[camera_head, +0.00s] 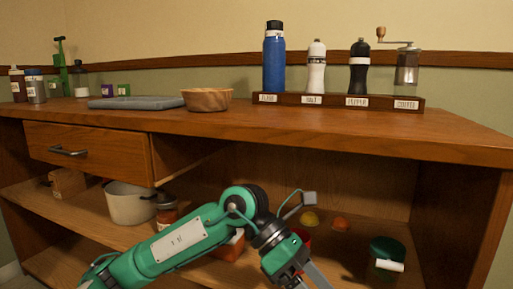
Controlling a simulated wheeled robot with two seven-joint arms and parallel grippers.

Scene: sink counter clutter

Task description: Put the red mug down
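A small red piece that may be the red mug (303,236) shows on the shelf side of my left wrist, mostly hidden behind it. I cannot tell whether it stands on the shelf or is held. My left arm reaches in from the lower left. My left gripper (308,279) points down at the bottom edge, with a grey finger partly in view and the tips cut off. I cannot tell its opening or whether it touches anything. My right gripper is not in view.
The upper shelf (92,212) holds a white pot (130,205), a jar (167,215), an orange-red box (229,247), yellow (309,220) and orange (340,224) items, and a dark green container (388,250). A drawer (85,150) stands open above. The countertop (225,121) has clear front room.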

